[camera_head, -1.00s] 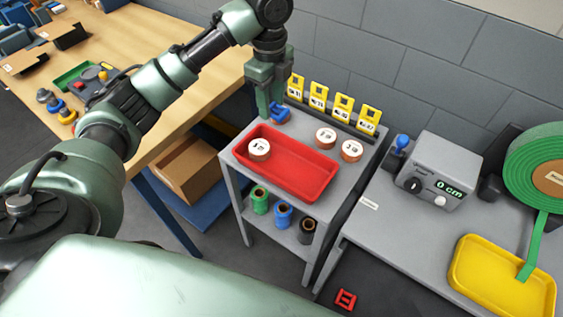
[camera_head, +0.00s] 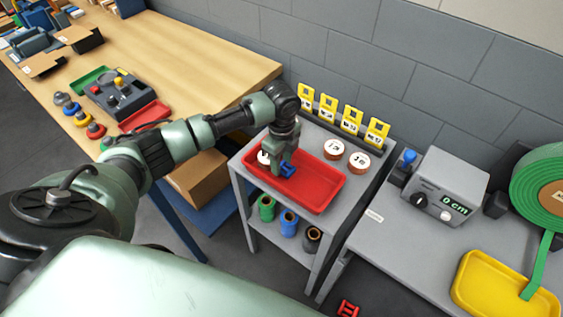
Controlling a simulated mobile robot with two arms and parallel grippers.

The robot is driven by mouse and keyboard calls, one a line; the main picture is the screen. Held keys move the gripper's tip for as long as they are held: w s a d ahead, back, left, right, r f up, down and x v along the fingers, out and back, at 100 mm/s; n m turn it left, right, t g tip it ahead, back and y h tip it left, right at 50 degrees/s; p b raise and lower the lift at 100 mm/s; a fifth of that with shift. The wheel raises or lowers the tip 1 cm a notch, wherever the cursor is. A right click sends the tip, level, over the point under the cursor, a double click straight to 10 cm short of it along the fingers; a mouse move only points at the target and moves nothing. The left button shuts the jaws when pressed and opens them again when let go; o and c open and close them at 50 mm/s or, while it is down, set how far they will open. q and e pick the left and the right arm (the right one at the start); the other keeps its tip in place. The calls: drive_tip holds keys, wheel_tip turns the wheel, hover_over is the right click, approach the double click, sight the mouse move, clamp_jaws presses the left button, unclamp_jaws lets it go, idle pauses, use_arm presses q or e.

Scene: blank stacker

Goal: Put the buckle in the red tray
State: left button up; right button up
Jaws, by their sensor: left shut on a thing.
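My left gripper (camera_head: 284,163) is shut on a blue buckle (camera_head: 287,169). The buckle shows at the fingertips, over the left part of the red tray (camera_head: 320,185) on the small grey cart. I cannot tell whether the buckle touches the tray floor. My right gripper is not in view.
Two labelled rolls (camera_head: 334,149) stand behind the tray, before a row of yellow number cards (camera_head: 352,120). Spools (camera_head: 289,223) sit on the lower shelf. A red buckle-like piece (camera_head: 347,309) lies on the floor. The tray's right half is clear.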

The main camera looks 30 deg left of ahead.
sight(282, 165)
use_arm(q)
drive_tip(key=shift+f, duration=0.45)
drive_tip(key=o, duration=1.3)
drive_tip(key=shift+f, duration=0.1)
wheel_tip(282, 165, up, 12)
drive_tip(key=shift+r+b, duration=0.2)
drive_tip(key=shift+b, duration=0.35)
